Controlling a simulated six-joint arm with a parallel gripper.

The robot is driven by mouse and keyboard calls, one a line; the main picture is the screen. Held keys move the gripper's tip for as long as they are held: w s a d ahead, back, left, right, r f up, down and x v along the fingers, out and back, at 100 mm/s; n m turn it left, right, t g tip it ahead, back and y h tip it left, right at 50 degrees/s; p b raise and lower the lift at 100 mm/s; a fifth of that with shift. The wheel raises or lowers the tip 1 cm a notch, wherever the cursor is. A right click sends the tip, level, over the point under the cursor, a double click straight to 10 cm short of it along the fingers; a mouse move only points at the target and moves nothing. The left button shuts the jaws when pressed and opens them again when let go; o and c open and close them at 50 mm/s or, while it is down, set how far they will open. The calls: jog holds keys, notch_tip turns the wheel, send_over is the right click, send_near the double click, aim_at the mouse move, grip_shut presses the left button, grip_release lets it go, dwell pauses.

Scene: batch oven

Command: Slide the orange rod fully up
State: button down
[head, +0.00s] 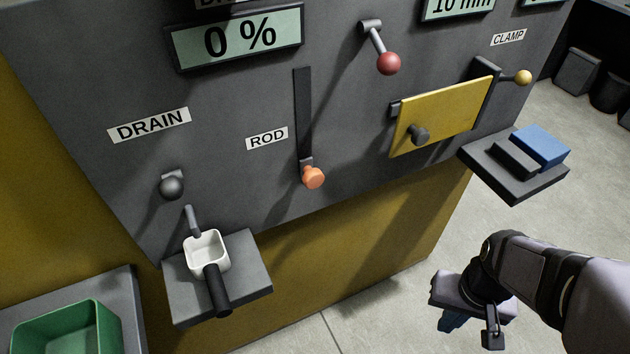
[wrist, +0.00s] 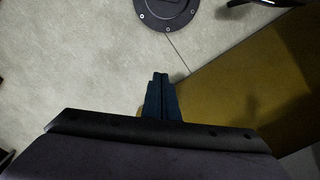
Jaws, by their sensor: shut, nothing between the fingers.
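The orange rod knob (head: 314,177) sits at the bottom end of a dark vertical slot (head: 303,110) in the grey panel. A white label reading ROD (head: 267,138) is to the left of the slot. My gripper (head: 453,322) is low at the right in the head view, well below and to the right of the knob, and apart from it. In the wrist view, the fingertips of my gripper (wrist: 161,78) are together, pointing toward the floor with nothing between them. The orange knob does not show in the wrist view.
A red-ball lever (head: 388,63) and a yellow flap (head: 440,116) are to the knob's right. A right shelf (head: 520,186) holds a blue block (head: 540,146). At lower left are a drain knob (head: 172,185), a white cup (head: 207,250) on a shelf, and a green bin (head: 68,335).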

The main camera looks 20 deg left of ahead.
jog(key=c, duration=2.4)
grip_release()
jog(key=shift+c, duration=0.2)
jog(key=o, duration=1)
jog(key=shift+a+r, duration=0.1)
jog(key=shift+a, duration=0.15)
jog(key=shift+o, duration=0.8)
jog(key=a+r+n+p, duration=0.1)
jog(key=a+n, duration=0.3)
jog(key=a, duration=0.3)
jog(key=shift+s+p, duration=0.15)
jog(key=shift+p, duration=0.15)
notch_tip(320, 180, up, 23)
jog(key=n+t+y+p, duration=0.1)
jog(key=n+t+y, duration=0.3)
jog(key=n, duration=0.1)
send_over(315, 175)
jog(key=d, duration=0.1)
jog(key=s+d, duration=0.1)
jog(key=s, duration=0.1)
jog(key=shift+g+h, duration=0.4)
jog(key=shift+p+x, duration=0.9)
jog(key=shift+x, duration=3.1)
jog(key=shift+s+d, duration=0.1)
jog(key=shift+d, duration=0.05)
